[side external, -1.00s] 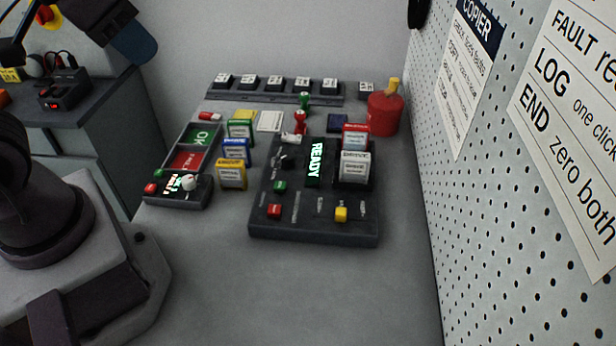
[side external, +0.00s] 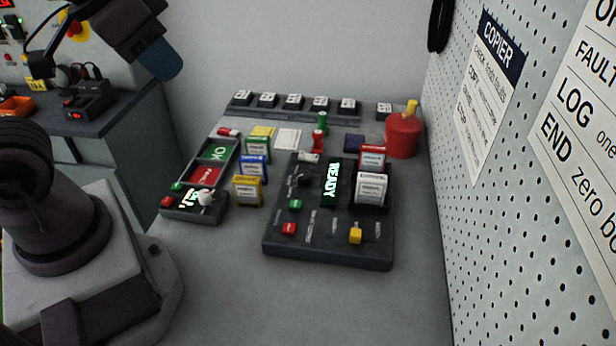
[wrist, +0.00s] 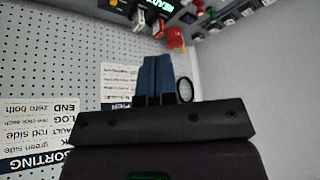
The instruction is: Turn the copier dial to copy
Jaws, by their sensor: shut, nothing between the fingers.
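The copier (side external: 330,245) is a dark console on the bench in the side external view, with a lit READY display (side external: 333,182). A small black knob (side external: 305,181) left of the display looks like its dial; its pointing direction is too small to read. A red and white drive (side external: 372,157) and a white drive (side external: 371,188) stand upright in its right part. My gripper (side external: 162,62) is high at the upper left, well apart from the copier. Its blue fingers are together and empty, also in the wrist view (wrist: 157,78). There, part of the display shows at the top edge.
A tray with OK and FAIL sections (side external: 180,215) and several coloured drives stand left of the copier. A red canister (side external: 403,136) is behind it, and a row of black blocks (side external: 293,103) lines the back. A pegboard wall (side external: 470,230) bounds the right. The front bench is clear.

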